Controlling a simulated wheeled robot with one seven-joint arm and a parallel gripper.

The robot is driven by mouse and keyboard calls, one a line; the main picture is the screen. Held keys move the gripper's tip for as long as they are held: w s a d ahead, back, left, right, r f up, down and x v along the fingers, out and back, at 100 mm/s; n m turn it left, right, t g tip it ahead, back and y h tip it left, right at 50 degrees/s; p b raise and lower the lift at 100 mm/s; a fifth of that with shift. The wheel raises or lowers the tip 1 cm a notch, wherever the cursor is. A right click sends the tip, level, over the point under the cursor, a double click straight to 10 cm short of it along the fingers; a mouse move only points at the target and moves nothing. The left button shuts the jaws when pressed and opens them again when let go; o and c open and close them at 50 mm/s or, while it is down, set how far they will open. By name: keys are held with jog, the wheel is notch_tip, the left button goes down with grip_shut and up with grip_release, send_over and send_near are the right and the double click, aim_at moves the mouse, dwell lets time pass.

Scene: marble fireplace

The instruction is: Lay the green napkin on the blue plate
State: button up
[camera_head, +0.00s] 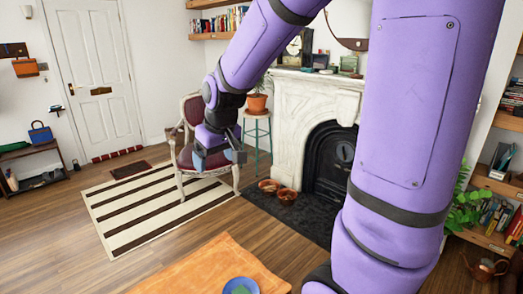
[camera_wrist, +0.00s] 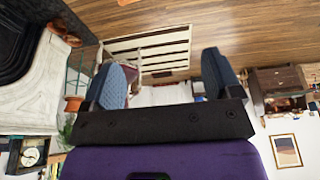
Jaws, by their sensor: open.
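The blue plate (camera_head: 228,284) shows at the bottom edge of the head view, partly cut off. A green patch (camera_head: 240,289), which looks like the green napkin, shows inside its rim; the frame cuts it off, so I cannot tell how it lies. My gripper (camera_head: 222,155) is up and well away from the plate, in front of the armchair in the head view. In the wrist view my gripper (camera_wrist: 165,70) has its two blue-padded fingers wide apart with nothing between them. Neither plate nor napkin shows in the wrist view.
The plate rests on an orange surface (camera_head: 190,274). Beyond are a striped rug (camera_head: 140,212), an armchair (camera_head: 190,120), two copper-coloured bowls (camera_head: 287,196), a plant stand (camera_head: 257,125) and the marble fireplace (camera_head: 292,125). Open wooden floor lies left of the orange surface.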

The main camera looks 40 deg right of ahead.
jog(key=s+a+r, duration=0.1)
jog(key=s+r, duration=0.3)
jog(key=s, duration=0.6)
jog(key=s+a+r+t, duration=0.1)
jog(key=s+r, duration=0.4)
jog(key=s, duration=0.5)
jog(key=shift+a+r+t, duration=0.3)
jog(key=shift+a, duration=0.2)
